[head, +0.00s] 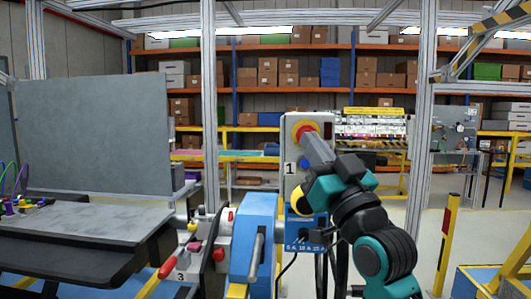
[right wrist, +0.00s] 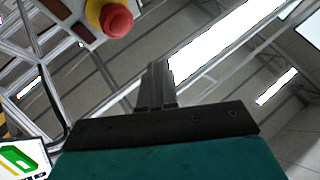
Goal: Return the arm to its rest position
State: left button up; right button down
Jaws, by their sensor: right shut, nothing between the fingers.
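My right arm reaches up from the bottom right of the head view. Its right gripper (head: 308,138) is in front of the upper part of a grey control box (head: 291,158) marked 1. In the right wrist view the gripper's dark fingers (right wrist: 157,72) are together with nothing between them. A red button in a yellow ring (head: 300,127) on the box is partly behind the fingertips. In the right wrist view the red button (right wrist: 116,20) shows at the top, apart from the fingers. My left gripper is not in view.
A blue unit (head: 257,235) with a lever and a grey device with red handles (head: 214,238) stand below the box. A dark workbench (head: 90,230) with a grey panel (head: 95,130) is at left. Aluminium posts (head: 209,100) and a yellow post (head: 446,245) flank the area.

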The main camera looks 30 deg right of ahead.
jog(key=s+a+f+n+g+y, duration=0.1)
jog(key=a+f+g, duration=0.35)
jog(key=f, duration=1.05)
jog(key=s+a+f+g, duration=0.2)
jog(key=f+g, duration=0.5)
jog(key=f, duration=0.8)
jog(key=s+a+f+g, duration=0.3)
jog(key=s+f+g, duration=0.7)
jog(key=s+f, duration=0.85)
jog(key=w+a+f+n+t+y, duration=0.1)
jog(key=w+a+f+t, duration=0.1)
jog(key=w+f+t, duration=0.4)
jog(key=shift+a+f+t, duration=0.2)
jog(key=shift+f+t, duration=0.35)
jog(key=shift+f, duration=0.15)
jog(key=shift+w, duration=0.1)
